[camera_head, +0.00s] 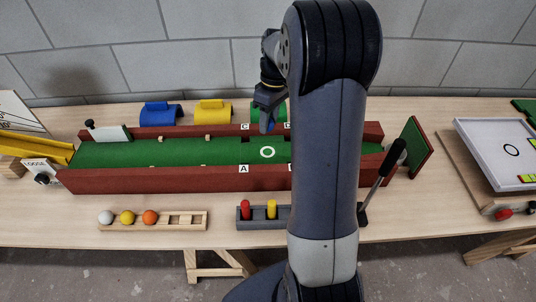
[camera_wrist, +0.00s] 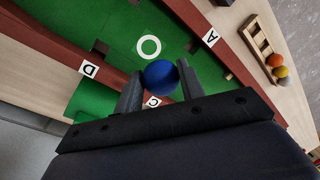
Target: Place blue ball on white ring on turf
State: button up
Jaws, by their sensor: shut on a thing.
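The blue ball (camera_wrist: 161,75) is held between the two fingers of my gripper (camera_wrist: 161,92) in the wrist view. In the head view my gripper (camera_head: 268,122) hangs over the turf lane near its far wall, with a bit of blue at its tip. The white ring (camera_wrist: 149,47) is marked on the green turf (camera_wrist: 115,25). In the wrist view it lies just beyond the ball, apart from it. In the head view the white ring (camera_head: 267,153) is in plain sight, in front of and below my gripper. The ball appears to be above the turf.
Red-brown walls (camera_head: 190,180) edge the turf lane, with letter tags on them. A wooden rack (camera_head: 155,220) with white, yellow and orange balls stands in front, beside a grey holder (camera_head: 262,217) with red and yellow pegs. Blue and yellow arches (camera_head: 213,112) stand behind.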

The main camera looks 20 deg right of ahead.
aim_at(268, 153)
notch_tip(268, 153, down, 9)
jog(key=shift+f+b, duration=0.15)
jog(key=shift+b, duration=0.3)
jog(key=shift+f, duration=0.15)
jog(key=o, duration=1)
jog(key=r, duration=0.4)
jog(key=d+r+p, duration=0.1)
jog(key=r, duration=0.3)
jog(key=w+d+r, duration=0.1)
jog(key=r, duration=0.3)
jog(key=shift+w, duration=0.1)
jog(key=shift+a+p, duration=0.1)
jog(key=shift+p, duration=0.2)
